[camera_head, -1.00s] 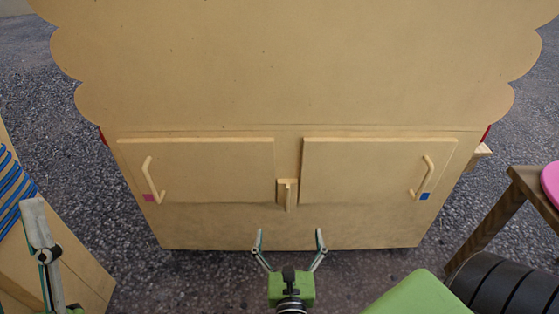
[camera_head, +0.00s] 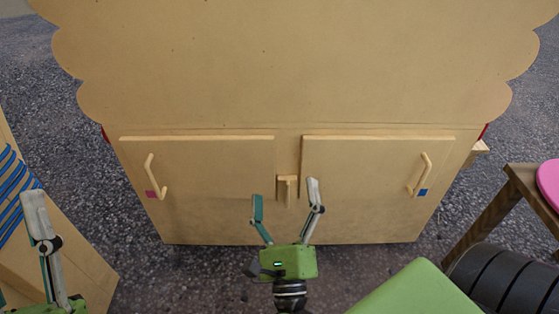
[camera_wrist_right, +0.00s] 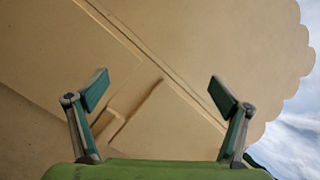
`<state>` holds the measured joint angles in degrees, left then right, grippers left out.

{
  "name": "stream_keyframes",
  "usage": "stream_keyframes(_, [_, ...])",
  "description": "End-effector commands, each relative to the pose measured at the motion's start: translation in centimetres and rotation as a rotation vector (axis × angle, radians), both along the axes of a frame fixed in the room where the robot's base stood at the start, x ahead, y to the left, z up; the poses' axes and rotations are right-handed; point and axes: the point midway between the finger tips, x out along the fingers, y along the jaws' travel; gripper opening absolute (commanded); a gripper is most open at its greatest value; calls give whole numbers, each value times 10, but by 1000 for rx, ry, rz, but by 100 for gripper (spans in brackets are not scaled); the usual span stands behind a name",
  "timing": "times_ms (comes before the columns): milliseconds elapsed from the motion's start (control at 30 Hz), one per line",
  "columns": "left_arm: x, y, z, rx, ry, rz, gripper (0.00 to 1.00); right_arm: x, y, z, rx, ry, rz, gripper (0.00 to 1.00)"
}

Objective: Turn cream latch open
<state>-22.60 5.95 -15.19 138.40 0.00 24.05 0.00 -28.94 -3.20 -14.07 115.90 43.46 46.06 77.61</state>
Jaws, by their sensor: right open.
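The cream latch (camera_head: 287,190) is a small T-shaped piece between the two cupboard doors; its stem points down. It also shows in the right wrist view (camera_wrist_right: 118,118), left of centre, slanted. My right gripper (camera_head: 285,199) is open and empty, its fingers spread to either side of the latch in the head view. In the right wrist view the latch lies beyond the fingers (camera_wrist_right: 158,90), nearer the left one; I see no contact. My left gripper (camera_head: 40,218) shows partly at the lower left, away from the latch; its opening cannot be made out.
The left door (camera_head: 215,165) has a cream handle (camera_head: 150,175) and a pink square; the right door (camera_head: 365,165) has a handle (camera_head: 426,172) and a blue square. A wooden stool (camera_head: 490,212) stands at the right. A panel with blue strips (camera_head: 15,190) stands at the left.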

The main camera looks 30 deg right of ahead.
Motion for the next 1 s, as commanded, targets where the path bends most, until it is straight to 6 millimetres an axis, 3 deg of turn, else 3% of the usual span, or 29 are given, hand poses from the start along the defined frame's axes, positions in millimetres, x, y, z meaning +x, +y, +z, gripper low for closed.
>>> stream_keyframes(300, [0, 0, 6, 0, 0, 0, 40, -7, 9, 64, -294, -34, -109, 93])
stream_keyframes(500, [0, 0, 8, 0, 0, 0, 40, -13, 15, 93, -434, -53, -179, 93])
stream_keyframes(700, [0, 0, 9, 0, 0, 0, 40, -16, 18, 107, -502, -62, -217, 93])
stream_keyframes(1000, [0, 0, 9, 0, 0, 0, 40, -17, 19, 108, -512, -61, -223, 93])
